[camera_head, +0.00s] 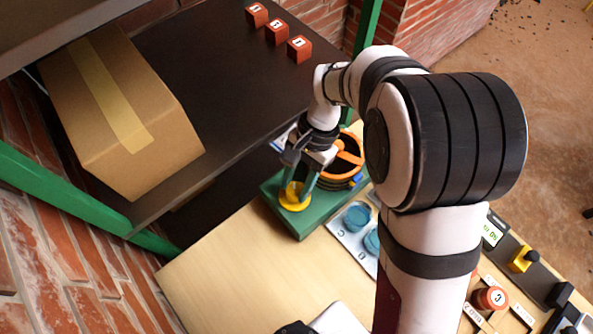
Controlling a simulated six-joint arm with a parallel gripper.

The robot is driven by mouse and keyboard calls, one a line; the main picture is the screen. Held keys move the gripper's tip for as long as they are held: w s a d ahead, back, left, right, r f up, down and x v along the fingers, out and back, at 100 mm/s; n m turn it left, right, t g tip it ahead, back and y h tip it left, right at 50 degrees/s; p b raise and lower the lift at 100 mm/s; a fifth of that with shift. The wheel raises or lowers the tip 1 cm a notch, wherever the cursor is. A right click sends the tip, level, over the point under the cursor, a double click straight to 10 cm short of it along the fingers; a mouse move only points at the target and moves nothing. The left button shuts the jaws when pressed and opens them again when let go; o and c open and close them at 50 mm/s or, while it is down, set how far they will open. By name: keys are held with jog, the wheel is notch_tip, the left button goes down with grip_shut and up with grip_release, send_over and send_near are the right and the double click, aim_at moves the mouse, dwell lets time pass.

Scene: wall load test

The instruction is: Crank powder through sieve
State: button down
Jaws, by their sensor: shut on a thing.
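A green base (310,226) stands on the wooden table, with a yellow round crank (295,205) at its left. Beside the crank, to the right, is the sieve (348,156), dark and round with an orange spoked ring on top. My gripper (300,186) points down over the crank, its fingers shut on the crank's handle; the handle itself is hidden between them. I cannot make out any powder.
A pale tray with blue round cups (356,217) sits right of the base. A shelf behind holds a cardboard box (120,115) and three red blocks (277,32). A red-topped jar (490,298) and a yellow device (522,260) are at the right. The table's front left is bare.

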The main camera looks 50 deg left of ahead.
jog(key=shift+c, duration=2.3)
grip_release()
jog(key=v, duration=1.5)
jog(key=shift+w+r, duration=0.2)
jog(key=shift+r, duration=0.15)
